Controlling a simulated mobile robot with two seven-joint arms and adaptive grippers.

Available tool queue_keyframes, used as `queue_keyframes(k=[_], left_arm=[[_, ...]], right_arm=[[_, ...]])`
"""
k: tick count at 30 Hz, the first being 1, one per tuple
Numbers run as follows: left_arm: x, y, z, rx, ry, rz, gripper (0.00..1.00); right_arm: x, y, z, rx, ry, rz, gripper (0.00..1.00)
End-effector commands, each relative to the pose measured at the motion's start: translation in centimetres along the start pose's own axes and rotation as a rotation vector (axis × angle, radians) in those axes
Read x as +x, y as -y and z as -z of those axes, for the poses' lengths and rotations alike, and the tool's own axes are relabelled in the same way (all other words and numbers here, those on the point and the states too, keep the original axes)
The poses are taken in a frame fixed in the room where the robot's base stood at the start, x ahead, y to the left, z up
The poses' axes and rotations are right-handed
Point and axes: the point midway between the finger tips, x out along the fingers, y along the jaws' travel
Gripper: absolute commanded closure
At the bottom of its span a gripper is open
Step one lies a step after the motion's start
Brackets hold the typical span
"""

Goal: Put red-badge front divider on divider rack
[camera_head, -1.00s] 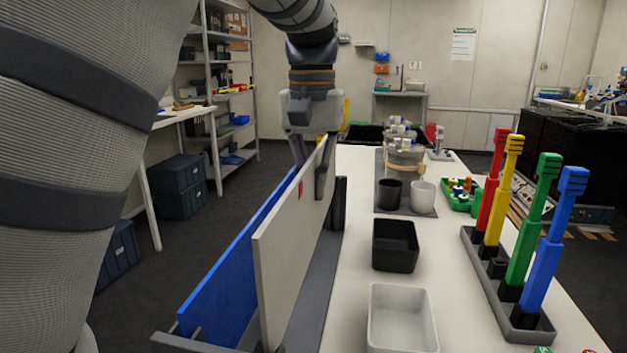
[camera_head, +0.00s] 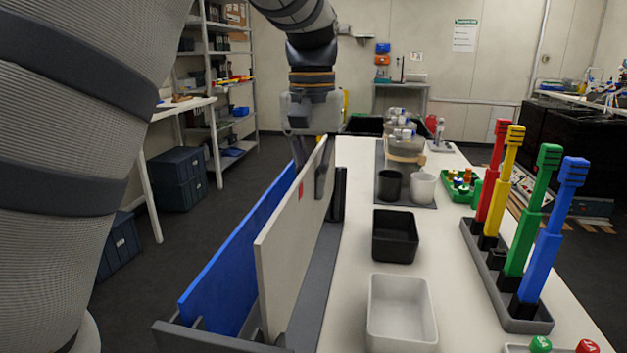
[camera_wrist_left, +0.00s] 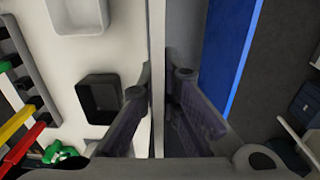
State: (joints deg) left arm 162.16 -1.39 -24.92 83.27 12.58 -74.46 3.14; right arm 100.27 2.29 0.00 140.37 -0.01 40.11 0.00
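The red-badge front divider (camera_head: 285,250) is a pale grey upright panel with a small red badge near its top edge. Its lower edge is down at the divider rack (camera_head: 320,270), a dark grey frame along the table's left side; full seating cannot be told. My left gripper (camera_head: 312,180) straddles the divider's far top edge, one finger on each side. In the left wrist view, both fingertips close in on the panel (camera_wrist_left: 157,60). My right gripper is not in view.
A blue divider (camera_head: 240,255) stands in the rack just left of the pale one. On the table at right are a black bin (camera_head: 395,248), a white bin (camera_head: 402,320), two cups and a holder (camera_head: 515,315) with coloured upright tools.

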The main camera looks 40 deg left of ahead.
Motion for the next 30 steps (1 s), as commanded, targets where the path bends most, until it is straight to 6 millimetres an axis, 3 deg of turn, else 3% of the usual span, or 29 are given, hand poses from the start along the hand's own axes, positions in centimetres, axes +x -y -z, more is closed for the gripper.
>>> queue_keyframes(k=[30], left_arm=[[1.9, 0.0, 0.0, 0.000, 0.001, 0.000, 1.00]], right_arm=[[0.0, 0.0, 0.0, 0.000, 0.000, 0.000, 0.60]])
